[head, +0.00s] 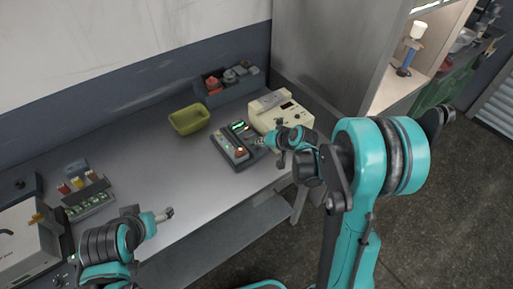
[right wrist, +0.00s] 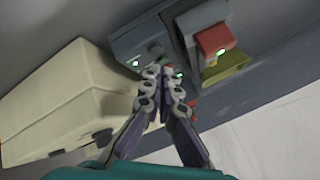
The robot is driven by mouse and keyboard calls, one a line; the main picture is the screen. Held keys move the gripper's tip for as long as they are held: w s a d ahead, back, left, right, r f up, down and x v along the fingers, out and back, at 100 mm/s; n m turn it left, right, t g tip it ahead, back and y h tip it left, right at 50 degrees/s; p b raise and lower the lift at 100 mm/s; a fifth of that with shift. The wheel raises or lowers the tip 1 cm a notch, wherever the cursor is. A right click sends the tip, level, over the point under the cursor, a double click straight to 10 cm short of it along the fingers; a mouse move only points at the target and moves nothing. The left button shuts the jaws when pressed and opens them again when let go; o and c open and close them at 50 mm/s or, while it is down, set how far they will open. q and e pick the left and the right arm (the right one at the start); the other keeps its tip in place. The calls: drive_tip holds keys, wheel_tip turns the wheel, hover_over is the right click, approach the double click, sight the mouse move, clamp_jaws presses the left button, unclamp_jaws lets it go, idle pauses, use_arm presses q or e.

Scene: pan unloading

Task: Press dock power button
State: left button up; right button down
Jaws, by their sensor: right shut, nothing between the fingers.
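In the right wrist view the dock's grey housing (right wrist: 140,40) carries a round dark knob, a pale light and a green light. A red block (right wrist: 213,40) with a small light stands on its right. I cannot tell which part is the power button. My right gripper (head: 283,143) is at the dock's right end; its shut, empty fingers (right wrist: 165,100) hide part of the panel. Contact is unclear. My left gripper (head: 167,214) hangs by the bench's front edge, its jaws too small to judge.
A cream device (head: 283,112) stands close beside the dock and right gripper. A yellow-green bin (head: 188,120) and a grey tray of parts (head: 228,90) lie behind. The middle bench (head: 150,165) is clear.

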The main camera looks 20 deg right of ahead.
wheel_tip(320, 180, up, 6)
drive_tip(key=p, duration=0.3)
drive_tip(key=shift+f, duration=0.25)
drive_tip(key=s+a+n+g+h+b, duration=0.1)
drive_tip(key=s+n+h+b, duration=0.2)
drive_tip(key=s, duration=2.2)
drive_tip(key=h+b, duration=0.1)
drive_tip(key=b, duration=0.4)
drive_tip(key=shift+f+n+b, duration=0.15)
drive_tip(key=shift+n+b, duration=0.2)
drive_tip(key=shift+n, duration=0.05)
drive_tip(key=shift+a, duration=0.1)
